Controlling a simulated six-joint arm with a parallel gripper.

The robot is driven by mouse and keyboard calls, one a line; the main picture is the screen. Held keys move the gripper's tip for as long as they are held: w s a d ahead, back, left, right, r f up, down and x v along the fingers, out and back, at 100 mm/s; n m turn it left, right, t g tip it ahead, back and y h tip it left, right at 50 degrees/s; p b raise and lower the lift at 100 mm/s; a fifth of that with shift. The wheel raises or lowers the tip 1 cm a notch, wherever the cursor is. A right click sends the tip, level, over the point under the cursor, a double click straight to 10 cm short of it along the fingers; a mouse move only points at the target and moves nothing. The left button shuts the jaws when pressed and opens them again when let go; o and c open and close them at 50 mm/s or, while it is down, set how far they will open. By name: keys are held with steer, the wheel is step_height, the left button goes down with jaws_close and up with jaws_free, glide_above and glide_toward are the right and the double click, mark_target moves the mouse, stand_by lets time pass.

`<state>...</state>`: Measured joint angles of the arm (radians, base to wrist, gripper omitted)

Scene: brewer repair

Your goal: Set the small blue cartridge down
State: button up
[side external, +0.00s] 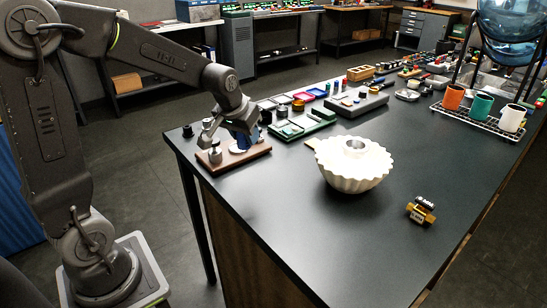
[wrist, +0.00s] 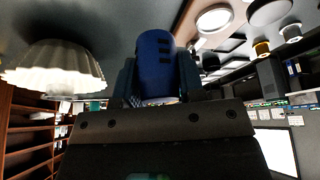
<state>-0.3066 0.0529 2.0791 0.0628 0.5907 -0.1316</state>
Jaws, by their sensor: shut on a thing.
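The small blue cartridge (wrist: 155,52) is between the two fingers of my gripper (wrist: 158,78) in the wrist view. The gripper is shut on it. In the side view my gripper (side external: 240,133) points down over the brown wooden base (side external: 238,159) at the table's near left corner. A bit of the blue cartridge (side external: 238,149) shows under the gripper there, mostly hidden by it. I cannot tell whether its lower end touches the base or hangs just above it.
Grey metal knobs (side external: 215,152) stand on the wooden base close to my gripper. A green tray (side external: 306,124) lies behind to the right. A fluted cream bowl-shaped piece (side external: 352,170) and a small brass-and-black part (side external: 421,210) are farther right. The front tabletop is clear.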

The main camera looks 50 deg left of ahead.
steer(key=shift+s+a+r, duration=0.15)
steer(key=shift+a, duration=0.05)
steer(key=w+d+m+h, duration=0.3)
steer(key=d+m, duration=0.5)
steer(key=d, duration=1)
steer(key=d+f, duration=0.2)
steer(key=d, duration=0.2)
steer(key=d+f, duration=0.2)
steer(key=d, duration=0.2)
steer(key=d+f, duration=0.2)
steer(key=d, duration=0.2)
steer(key=shift+w+f, duration=0.15)
steer(key=shift+w, duration=0.1)
steer(key=shift+d+f, duration=0.2)
steer(key=shift+d, duration=0.1)
steer(key=shift+f, duration=2)
